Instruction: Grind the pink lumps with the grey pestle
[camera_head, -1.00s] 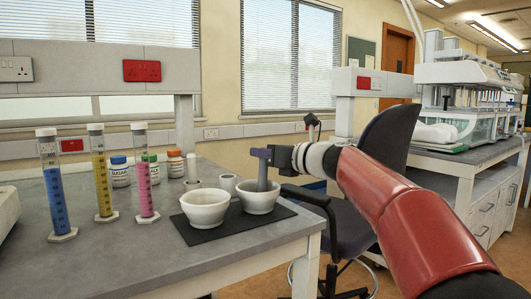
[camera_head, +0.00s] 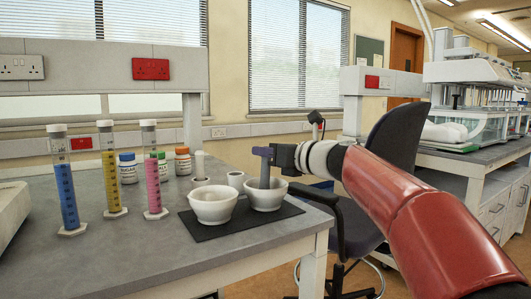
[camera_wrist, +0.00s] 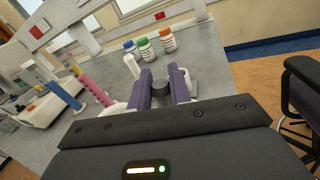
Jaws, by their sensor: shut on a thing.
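My gripper (camera_head: 264,152) is shut on the top of the grey pestle (camera_head: 265,172), which stands nearly upright with its lower end inside the right white mortar (camera_head: 266,201). In the wrist view, the purple fingers (camera_wrist: 162,90) close on the dark grey pestle (camera_wrist: 160,95). The pestle's tip is hidden by the mortar's wall. No pink lumps can be made out; the inside of the right mortar is mostly hidden. The left white mortar (camera_head: 213,211) stands beside it, and I cannot make out its contents.
Both mortars stand on a dark mat (camera_head: 235,229) near the table's right edge. Behind them are a small white holder (camera_head: 235,179) and several capped bottles (camera_head: 183,162). Blue, yellow and pink (camera_head: 152,180) cylinders stand left. A chair (camera_head: 385,160) is beyond the table.

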